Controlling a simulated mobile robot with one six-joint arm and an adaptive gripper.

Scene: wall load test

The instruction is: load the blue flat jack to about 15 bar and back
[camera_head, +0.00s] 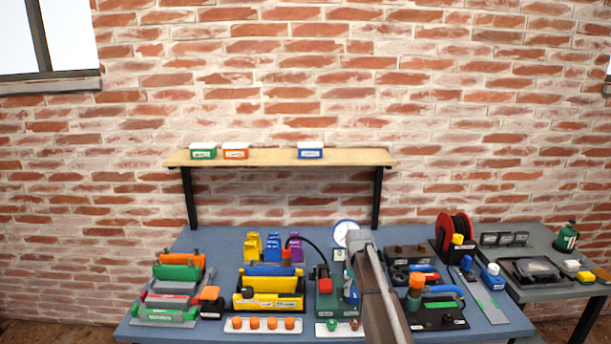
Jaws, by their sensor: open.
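A blue flat piece (268,270), which may be the blue flat jack, lies in a yellow holder (256,303) left of the pump. My gripper (357,240) is over the bench beside the gauge, open, with no object visible in it. My arm hides the bench right of the pump.
Coloured holders (180,272) and a green-edged tray (165,318) fill the left side. A strip with several orange knobs (262,324) lies in front. A red cable reel (455,230) stands at back right. A wooden shelf (270,157) carries three labelled boxes. A grey side table (560,285) adjoins.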

